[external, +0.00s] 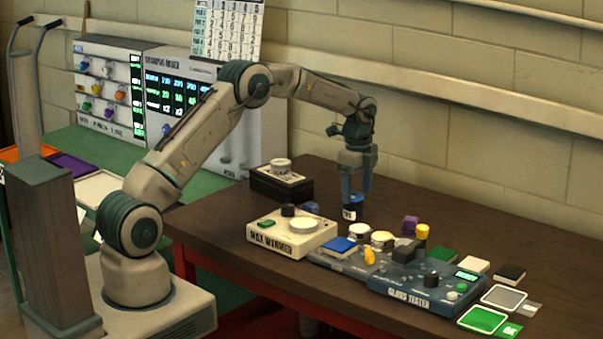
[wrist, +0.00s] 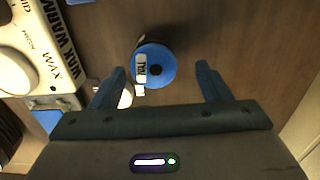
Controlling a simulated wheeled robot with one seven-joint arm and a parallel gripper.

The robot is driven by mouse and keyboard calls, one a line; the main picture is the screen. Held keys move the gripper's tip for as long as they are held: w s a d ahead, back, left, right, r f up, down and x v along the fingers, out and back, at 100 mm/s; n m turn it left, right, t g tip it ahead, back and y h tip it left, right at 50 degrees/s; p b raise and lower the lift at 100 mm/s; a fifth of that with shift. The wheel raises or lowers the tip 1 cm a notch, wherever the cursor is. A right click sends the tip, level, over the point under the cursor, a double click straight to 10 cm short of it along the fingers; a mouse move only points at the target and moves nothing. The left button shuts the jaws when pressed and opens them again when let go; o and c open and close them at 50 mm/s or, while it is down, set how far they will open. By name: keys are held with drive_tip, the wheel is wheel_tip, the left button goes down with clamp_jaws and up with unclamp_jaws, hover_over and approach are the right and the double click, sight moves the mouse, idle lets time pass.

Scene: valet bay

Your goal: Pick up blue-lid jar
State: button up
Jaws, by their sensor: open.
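The blue-lid jar (external: 353,208) stands upright on the brown table, dark-bodied with a white label. In the wrist view its round blue lid (wrist: 160,78) shows from above, with a dark spot and a white tag. My gripper (external: 358,186) points down directly over the jar in the external view. In the wrist view my gripper (wrist: 161,70) is open, with one finger on each side of the lid and visible space between each finger and the lid. I cannot tell exactly how far down the fingers reach along the jar.
The cream wax warmer (external: 270,241) sits left of the jar; the glaze tester (external: 410,290) is in front right. Small pale-topped jars (external: 382,238), a blue-topped block (external: 338,246) and a yellow-topped jar (external: 422,232) stand close by. The table behind the jar is clear.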

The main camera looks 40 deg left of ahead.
sight(354, 206)
drive_tip(key=f, duration=0.1)
drive_tip(key=f+p, duration=0.1)
drive_tip(key=f, duration=0.1)
drive_tip(key=f+p, duration=0.1)
drive_tip(key=shift+s+a+f, duration=0.2)
drive_tip(key=shift+s, duration=0.2)
drive_tip(key=shift+f, duration=0.45)
drive_tip(key=c, duration=1.1)
drive_tip(key=shift+o, duration=0.3)
drive_tip(key=shift+r, duration=0.1)
